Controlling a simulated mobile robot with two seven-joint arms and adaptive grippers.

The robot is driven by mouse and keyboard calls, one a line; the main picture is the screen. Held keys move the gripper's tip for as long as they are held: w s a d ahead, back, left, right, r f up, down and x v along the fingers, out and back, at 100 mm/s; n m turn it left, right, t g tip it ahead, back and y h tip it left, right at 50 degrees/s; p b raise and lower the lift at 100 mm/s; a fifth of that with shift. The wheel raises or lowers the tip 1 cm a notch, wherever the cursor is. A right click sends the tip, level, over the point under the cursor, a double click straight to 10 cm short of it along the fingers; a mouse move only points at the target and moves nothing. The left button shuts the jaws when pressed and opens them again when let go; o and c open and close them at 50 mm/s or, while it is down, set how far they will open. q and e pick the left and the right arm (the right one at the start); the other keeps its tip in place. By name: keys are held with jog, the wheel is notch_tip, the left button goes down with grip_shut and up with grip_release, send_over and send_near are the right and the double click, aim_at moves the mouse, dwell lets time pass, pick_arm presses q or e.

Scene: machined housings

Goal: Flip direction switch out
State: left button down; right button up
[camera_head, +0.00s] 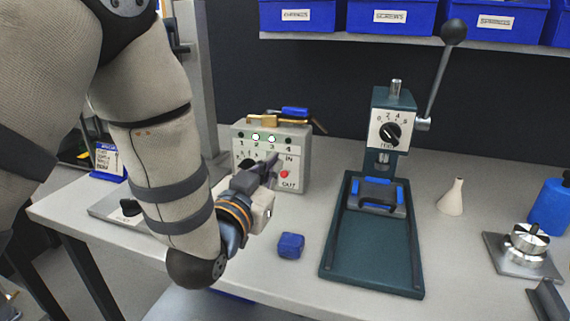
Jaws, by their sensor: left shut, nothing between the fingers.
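The grey control box (302,140) stands on the bench left of centre, its panel numbered 1 to 4 along the top. Two lamps glow green-white. The IN and OUT labels sit at the panel's right side, with a red button or tip (284,174) between them. My left gripper (272,163) is shut and empty, its fingers close in front of the panel beside the IN label. I cannot tell whether they touch it. The gripper covers the middle and lower panel, and I cannot make out the switch lever clearly. My right gripper is not in view.
A blue block (291,245) lies in front of the box. A dark green press (371,270) with a raised lever stands to the right. A white cone (452,198), a metal fixture (528,243) and a blue container (550,208) are farther right. Labelled bins line the shelf.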

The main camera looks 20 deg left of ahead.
aim_at(297, 141)
pick_arm(q)
jog(key=w, duration=0.3)
jog(key=w+b, duration=0.1)
jog(key=w, duration=0.3)
jog(key=w+d, duration=0.1)
jog(key=w, duration=0.2)
jog(key=shift+w+f, duration=0.15)
jog(key=shift+f, duration=0.05)
jog(key=shift+s+a+f, duration=0.2)
jog(key=shift+s+f, duration=0.1)
jog(key=shift+f, duration=0.3)
jog(key=shift+s+a+f, duration=0.15)
jog(key=shift+s+f, duration=0.1)
jog(key=shift+f, duration=0.35)
jog(key=shift+s+a+f, duration=0.1)
jog(key=shift+s+f, duration=0.15)
jog(key=shift+f, duration=0.2)
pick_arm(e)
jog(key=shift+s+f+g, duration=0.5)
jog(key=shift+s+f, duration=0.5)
